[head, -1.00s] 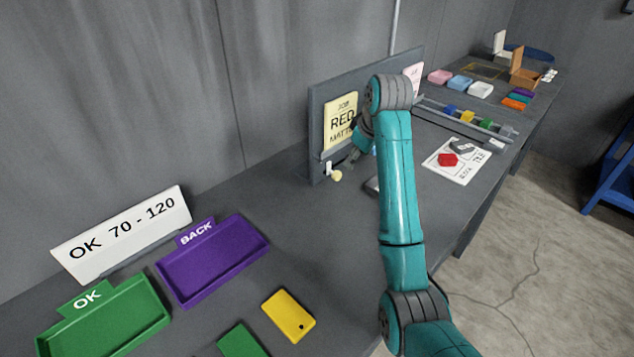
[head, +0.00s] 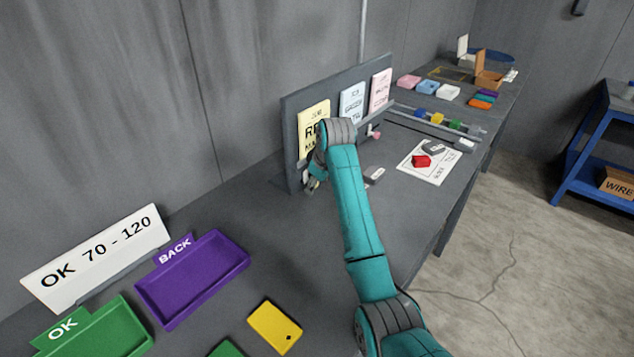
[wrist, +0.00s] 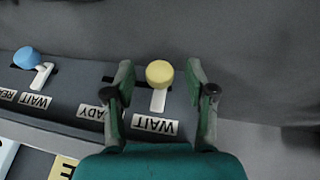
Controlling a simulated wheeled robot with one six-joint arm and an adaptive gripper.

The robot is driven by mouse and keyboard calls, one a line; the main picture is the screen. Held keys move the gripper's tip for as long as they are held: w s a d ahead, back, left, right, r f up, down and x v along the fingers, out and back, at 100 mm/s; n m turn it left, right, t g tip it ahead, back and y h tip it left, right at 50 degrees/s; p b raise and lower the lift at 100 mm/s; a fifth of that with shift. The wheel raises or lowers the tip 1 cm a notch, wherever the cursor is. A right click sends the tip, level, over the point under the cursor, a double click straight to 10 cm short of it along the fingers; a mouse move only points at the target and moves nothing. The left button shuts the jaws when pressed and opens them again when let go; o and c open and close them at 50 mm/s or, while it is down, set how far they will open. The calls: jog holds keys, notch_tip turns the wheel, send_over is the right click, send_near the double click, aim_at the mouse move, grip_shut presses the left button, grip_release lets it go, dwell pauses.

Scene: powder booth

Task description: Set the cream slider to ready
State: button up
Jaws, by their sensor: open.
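The cream slider's round knob (wrist: 160,73) stands on a pale stem in the wrist view, at the WAIT label (wrist: 155,125). My gripper (wrist: 159,80) is open, with one finger on each side of the knob and a gap to both. The READY label (wrist: 88,114) lies to the left in the wrist view, partly covered by the left finger. In the head view my gripper (head: 312,185) is low at the near end of the upright board (head: 292,150), and I cannot make out the cream knob there.
A blue slider knob (wrist: 27,58) stands left of the cream one in the wrist view. A pink knob (head: 375,133) shows farther along the board. A grey block (head: 374,174) lies on the bench. Purple (head: 192,278) and green trays are at the near left.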

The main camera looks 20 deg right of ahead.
grip_shut()
jog(key=shift+w+d, duration=0.75)
jog(key=shift+d, duration=0.3)
jog(key=shift+w+d, duration=0.7)
jog(key=shift+d, duration=0.3)
jog(key=shift+w+d, duration=0.75)
jog(key=shift+d, duration=0.3)
grip_release()
jog(key=shift+w+d, duration=0.1)
jog(key=a+v, duration=0.1)
jog(key=v, duration=1.1)
jog(key=shift+d, duration=0.45)
